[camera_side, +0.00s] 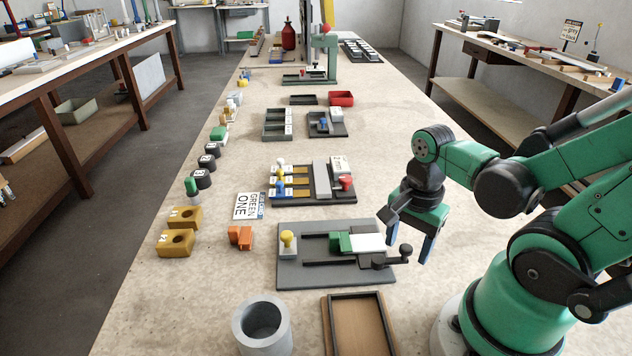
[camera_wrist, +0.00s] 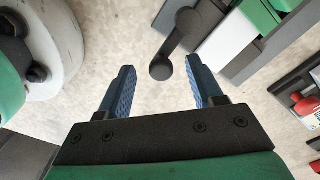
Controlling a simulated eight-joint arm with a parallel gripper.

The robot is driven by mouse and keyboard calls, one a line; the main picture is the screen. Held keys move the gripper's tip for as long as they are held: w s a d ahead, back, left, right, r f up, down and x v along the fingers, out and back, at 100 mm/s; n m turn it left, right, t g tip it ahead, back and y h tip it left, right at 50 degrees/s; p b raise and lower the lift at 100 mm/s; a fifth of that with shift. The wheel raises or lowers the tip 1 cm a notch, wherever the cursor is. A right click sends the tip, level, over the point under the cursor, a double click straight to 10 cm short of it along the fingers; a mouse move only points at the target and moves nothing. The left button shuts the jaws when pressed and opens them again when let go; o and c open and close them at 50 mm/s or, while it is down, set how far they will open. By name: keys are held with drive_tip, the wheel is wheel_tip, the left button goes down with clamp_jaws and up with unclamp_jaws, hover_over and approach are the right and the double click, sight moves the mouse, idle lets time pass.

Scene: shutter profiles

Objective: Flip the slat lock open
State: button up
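A grey board (camera_side: 300,270) carries black rails, a green block (camera_side: 341,242) and a white slat (camera_side: 368,242). A black lever (camera_side: 379,261) with a round end knob (camera_side: 405,250) sits at the slat's right end and looks like the slat lock. In the wrist view the lever (camera_wrist: 176,44) runs down to its knob (camera_wrist: 160,69), which appears between my fingertips. My gripper (camera_side: 410,238) is open and empty, its blue fingers pointing down near the knob. It also shows in the wrist view (camera_wrist: 157,72). I cannot tell the exact height gap or any contact.
A yellow-knobbed post (camera_side: 288,242) stands at the board's left. Behind is a second board with a grey slat (camera_side: 321,180) and a red knob (camera_side: 346,183). A grey cylinder (camera_side: 240,325) and a brown tray (camera_side: 328,325) are in front. The tabletop right of the board is bare.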

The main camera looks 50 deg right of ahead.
sight(407, 247)
drive_tip(key=shift+r, duration=0.15)
drive_tip(key=shift+r, duration=2.7)
drive_tip(key=w+a+r+n+t, duration=0.1)
drive_tip(key=w+a+n+t, duration=0.1)
drive_tip(key=w+n, duration=0.3)
drive_tip(key=w+a+r+n+t, duration=0.2)
drive_tip(key=w+n+t, duration=0.3)
drive_tip(key=n, duration=0.8)
drive_tip(key=shift+a+r, duration=0.3)
drive_tip(key=shift+a, duration=0.35)
